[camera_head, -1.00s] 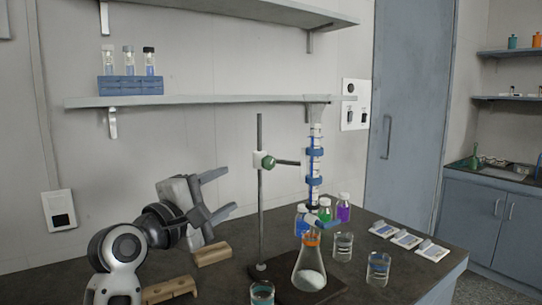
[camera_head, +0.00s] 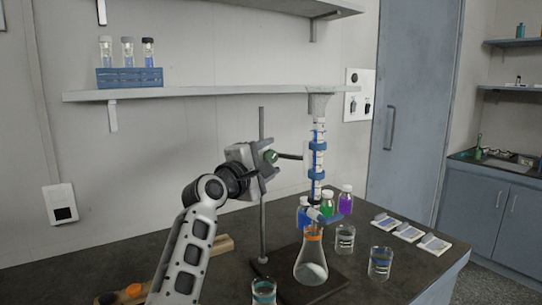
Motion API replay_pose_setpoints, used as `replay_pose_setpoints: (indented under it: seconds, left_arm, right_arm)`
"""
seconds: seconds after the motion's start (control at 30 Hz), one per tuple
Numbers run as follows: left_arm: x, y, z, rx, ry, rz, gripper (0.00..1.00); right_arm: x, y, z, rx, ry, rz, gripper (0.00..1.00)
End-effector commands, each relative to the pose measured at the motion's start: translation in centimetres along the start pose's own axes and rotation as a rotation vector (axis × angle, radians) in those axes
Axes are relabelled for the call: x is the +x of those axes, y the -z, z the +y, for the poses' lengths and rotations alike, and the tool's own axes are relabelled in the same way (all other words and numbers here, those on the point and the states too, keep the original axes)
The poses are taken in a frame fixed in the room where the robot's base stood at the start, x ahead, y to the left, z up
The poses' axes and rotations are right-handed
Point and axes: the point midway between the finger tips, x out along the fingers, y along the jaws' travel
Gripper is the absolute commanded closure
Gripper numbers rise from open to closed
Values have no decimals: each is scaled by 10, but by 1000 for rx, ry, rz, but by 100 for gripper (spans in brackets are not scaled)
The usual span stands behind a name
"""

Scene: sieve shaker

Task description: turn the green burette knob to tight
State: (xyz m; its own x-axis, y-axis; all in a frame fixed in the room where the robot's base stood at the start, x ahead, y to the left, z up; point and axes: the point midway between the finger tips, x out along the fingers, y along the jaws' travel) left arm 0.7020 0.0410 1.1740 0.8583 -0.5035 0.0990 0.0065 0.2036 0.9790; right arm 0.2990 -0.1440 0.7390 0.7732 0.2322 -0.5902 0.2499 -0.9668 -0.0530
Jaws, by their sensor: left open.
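The gripper hides the clamp body and part of the rod. I cannot tell whether a finger touches the knob. The burette (camera_head: 318,160), with blue clips, stands upright right of the rod, above a flask (camera_head: 311,262) with an orange ring. My right gripper is not in view.
Capped bottles, the purple one (camera_head: 345,203) among them, stand behind the flask. Beakers (camera_head: 380,263) stand right of it. A shelf (camera_head: 220,93) with a blue vial rack (camera_head: 130,77) runs above. Wooden blocks lie behind my left arm.

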Motion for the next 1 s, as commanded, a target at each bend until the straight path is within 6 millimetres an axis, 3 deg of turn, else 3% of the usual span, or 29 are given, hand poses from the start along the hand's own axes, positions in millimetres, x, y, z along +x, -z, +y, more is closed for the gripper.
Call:
replay_pose_setpoints:
  seconds: [0.2, 0.47, 0.5, 0.67, 0.83, 1.0]
  left_arm:
    - [12, 0, 0, 0, -1, 0, 47]
    - [13, 0, 0, 0, 0, 0, 47]
    - [13, 0, 0, 0, 0, 0, 50]
    - [13, 0, 0, 0, 0, 0, 91]
    - [13, 0, 2, 2, 5, 1, 91]
    - [14, -1, 8, 25, 60, 10, 91]
  right_arm:
    - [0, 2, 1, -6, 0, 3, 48]
    - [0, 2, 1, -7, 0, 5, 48]
    - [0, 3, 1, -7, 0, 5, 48]
    - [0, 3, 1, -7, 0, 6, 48]
    - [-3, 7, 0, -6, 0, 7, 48]
    - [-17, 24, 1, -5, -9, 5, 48]
